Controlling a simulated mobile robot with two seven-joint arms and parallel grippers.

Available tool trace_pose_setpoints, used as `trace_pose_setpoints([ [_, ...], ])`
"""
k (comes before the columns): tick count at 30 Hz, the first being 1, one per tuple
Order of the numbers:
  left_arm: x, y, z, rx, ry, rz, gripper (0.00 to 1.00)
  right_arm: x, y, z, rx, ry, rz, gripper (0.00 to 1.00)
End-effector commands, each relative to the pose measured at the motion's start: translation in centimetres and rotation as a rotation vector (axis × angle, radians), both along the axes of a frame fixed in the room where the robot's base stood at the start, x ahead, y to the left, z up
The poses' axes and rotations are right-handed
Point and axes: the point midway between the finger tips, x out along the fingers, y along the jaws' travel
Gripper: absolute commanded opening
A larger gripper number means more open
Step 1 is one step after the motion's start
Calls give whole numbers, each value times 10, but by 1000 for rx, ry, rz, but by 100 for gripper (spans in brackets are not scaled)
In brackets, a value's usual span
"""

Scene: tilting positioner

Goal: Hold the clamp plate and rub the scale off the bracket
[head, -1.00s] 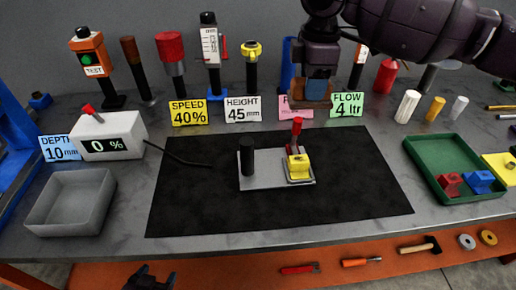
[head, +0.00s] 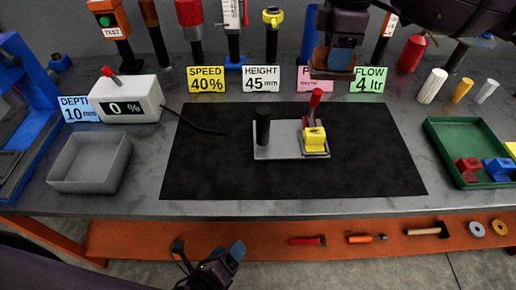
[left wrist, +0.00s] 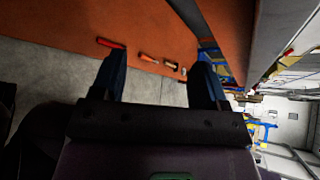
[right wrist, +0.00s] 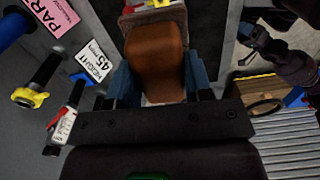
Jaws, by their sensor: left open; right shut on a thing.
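The clamp plate (head: 285,151) is a grey plate lying flat on the black mat, with a black upright post (head: 263,127) on its left and a red-handled clamp (head: 315,102) on its right. The yellow bracket (head: 314,139) sits at the plate's right end, by the clamp. Any scale on it is too small to make out. My right gripper (head: 335,65) is shut on a brown block (right wrist: 155,62), above the back of the bench, behind the plate. My left gripper (head: 208,252) is open and empty, low in front of the bench; its spread fingers show in the left wrist view (left wrist: 160,80).
A grey bin (head: 90,163) and a white readout box (head: 126,101) stand at left. A green tray (head: 470,152) with red and blue pieces is at right. Sign cards and upright tools line the back. An orange shelf (head: 270,240) with tools runs below.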

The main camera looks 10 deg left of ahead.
Motion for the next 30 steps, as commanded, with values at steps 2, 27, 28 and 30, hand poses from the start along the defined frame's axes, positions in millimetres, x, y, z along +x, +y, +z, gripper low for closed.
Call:
trace_pose_setpoints([
  [2, -6, -14, 1, 132, -65, -109, 68, 0, 0, 0, 0, 0, 0, 28],
  [27, 80, -136, 200, 916, -927, -324, 68, 0, 0, 0, 0, 0, 0, 28],
  [28, 92, -131, 208, 916, -907, -280, 68, 0, 0, 0, 0, 0, 0, 28],
  [30, 111, -117, 211, 915, -839, -202, 68, 0, 0, 0, 0, 0, 0, 28],
])
